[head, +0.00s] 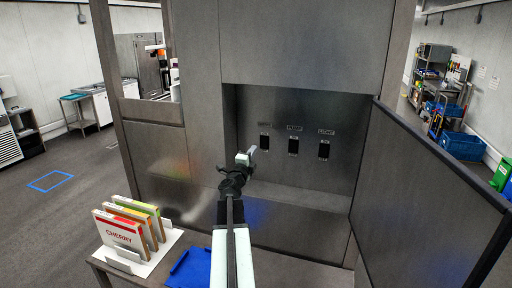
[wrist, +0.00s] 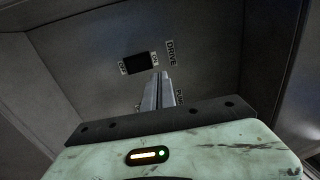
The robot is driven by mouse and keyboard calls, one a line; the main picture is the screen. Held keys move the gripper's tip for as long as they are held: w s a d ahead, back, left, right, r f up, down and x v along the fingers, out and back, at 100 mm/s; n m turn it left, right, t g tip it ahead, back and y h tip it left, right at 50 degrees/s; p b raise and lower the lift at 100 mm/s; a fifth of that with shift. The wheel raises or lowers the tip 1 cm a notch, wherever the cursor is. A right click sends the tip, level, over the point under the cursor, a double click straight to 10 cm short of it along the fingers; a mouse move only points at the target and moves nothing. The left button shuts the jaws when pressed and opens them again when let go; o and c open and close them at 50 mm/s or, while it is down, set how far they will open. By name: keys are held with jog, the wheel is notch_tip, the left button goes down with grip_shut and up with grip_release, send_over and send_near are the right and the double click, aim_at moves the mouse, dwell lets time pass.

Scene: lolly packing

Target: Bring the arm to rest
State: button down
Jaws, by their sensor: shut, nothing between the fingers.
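My gripper (head: 246,157) is raised on the outstretched arm, in front of a recessed metal panel (head: 300,177) in the head view. Its fingers are shut with nothing between them. In the wrist view the closed fingers (wrist: 158,91) point up toward a dark switch (wrist: 138,63) with ON and OFF marks and a DRIVE label. A PUMP label beside it is partly hidden by the fingers. In the head view three dark switches sit in a row, the PUMP switch (head: 293,145) in the middle and the LIGHT switch (head: 324,150) at right. I cannot tell whether the fingertips touch the panel.
An open metal door (head: 432,200) stands to the right of the recess. Below left, a white rack (head: 128,262) holds upright boxes, the front one marked CHERRY (head: 118,233). A blue tray (head: 190,268) lies beside it. Open floor (head: 75,225) is at far left.

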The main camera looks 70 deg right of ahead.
jog(key=shift+a+r, duration=0.1)
jog(key=shift+a, duration=0.7)
